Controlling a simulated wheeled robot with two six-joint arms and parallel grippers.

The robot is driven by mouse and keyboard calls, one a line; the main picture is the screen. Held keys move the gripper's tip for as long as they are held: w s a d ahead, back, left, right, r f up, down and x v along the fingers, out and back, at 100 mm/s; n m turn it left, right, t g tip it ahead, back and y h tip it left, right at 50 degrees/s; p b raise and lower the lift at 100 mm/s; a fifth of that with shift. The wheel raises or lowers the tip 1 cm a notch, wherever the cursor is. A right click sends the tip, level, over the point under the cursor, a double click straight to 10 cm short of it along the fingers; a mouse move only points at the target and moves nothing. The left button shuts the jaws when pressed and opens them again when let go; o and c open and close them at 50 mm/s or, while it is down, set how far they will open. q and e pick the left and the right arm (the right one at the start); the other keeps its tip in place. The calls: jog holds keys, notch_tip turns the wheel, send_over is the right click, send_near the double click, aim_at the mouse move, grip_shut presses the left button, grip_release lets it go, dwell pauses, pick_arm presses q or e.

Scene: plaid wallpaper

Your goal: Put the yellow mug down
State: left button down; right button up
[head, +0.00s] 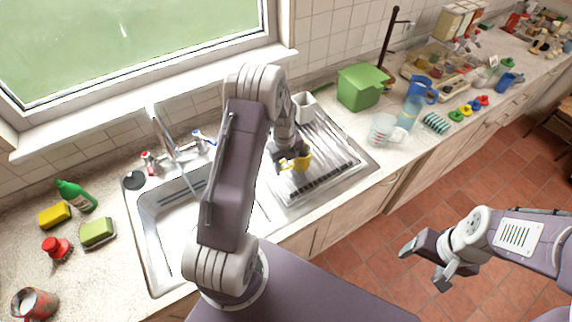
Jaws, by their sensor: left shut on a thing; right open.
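The yellow mug (302,162) is over the ribbed metal drainer (335,158) to the right of the sink. My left gripper (293,163) is shut on the mug, with its fingers at the mug's left side. I cannot tell from this view whether the mug's base touches the drainer. My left arm hides part of the sink and the drainer's left side. My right gripper (425,262) is open and empty, out over the tiled floor in front of the counter.
A white container (304,107) stands at the drainer's back edge, near a green box (361,86). A clear measuring jug (384,129) stands right of the drainer. The sink basin (165,215) is at left. The drainer's right part is bare.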

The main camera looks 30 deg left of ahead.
pick_arm(q)
jog(key=shift+f, duration=0.4)
jog(key=shift+w+a+f, duration=0.1)
jog(key=shift+a, duration=0.05)
jog(key=shift+f, duration=0.15)
jog(key=c, duration=0.9)
grip_release()
